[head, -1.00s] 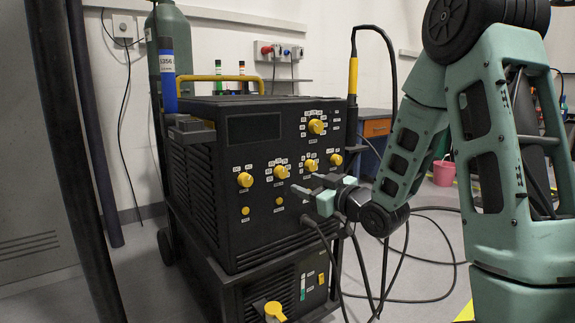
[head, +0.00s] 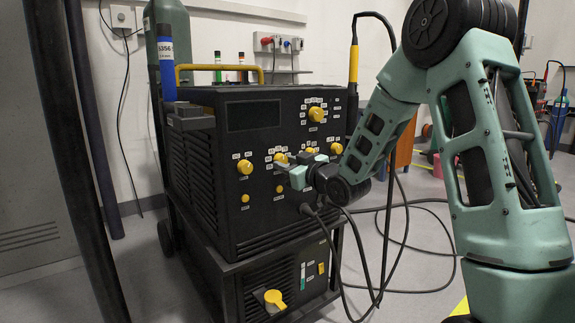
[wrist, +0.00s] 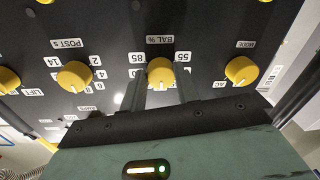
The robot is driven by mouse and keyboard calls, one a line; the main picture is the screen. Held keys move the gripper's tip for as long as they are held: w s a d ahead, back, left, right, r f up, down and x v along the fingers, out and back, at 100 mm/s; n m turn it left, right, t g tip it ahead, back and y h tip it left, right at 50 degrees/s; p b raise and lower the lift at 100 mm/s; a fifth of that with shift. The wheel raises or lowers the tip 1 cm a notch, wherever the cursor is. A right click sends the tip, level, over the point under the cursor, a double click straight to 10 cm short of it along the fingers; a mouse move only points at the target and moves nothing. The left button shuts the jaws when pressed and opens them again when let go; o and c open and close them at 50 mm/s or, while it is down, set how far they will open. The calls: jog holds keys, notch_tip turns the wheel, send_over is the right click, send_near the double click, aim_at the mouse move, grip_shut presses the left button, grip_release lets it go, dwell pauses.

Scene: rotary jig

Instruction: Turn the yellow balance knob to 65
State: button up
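The yellow balance knob (wrist: 160,72) is in the middle of the wrist view, under the label "BAL %", which appears upside down with 85 and 55 beside the knob. It also shows in the head view (head: 281,158), partly behind my gripper. My gripper (wrist: 160,86) has one finger on each side of the knob, with narrow gaps seeming to show, so it looks open around it. In the head view my gripper (head: 284,163) reaches the panel from the right.
The mode knob (wrist: 241,70) and the post knob (wrist: 74,76) flank the balance knob closely. Black cables (head: 355,250) hang below my arm.

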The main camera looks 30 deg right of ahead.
jog(key=shift+c, duration=1.2)
jog(key=shift+n, duration=0.3)
jog(key=shift+n+b, duration=2.6)
jog(key=shift+n, duration=0.9)
jog(key=o, duration=1)
jog(key=shift+r, duration=0.1)
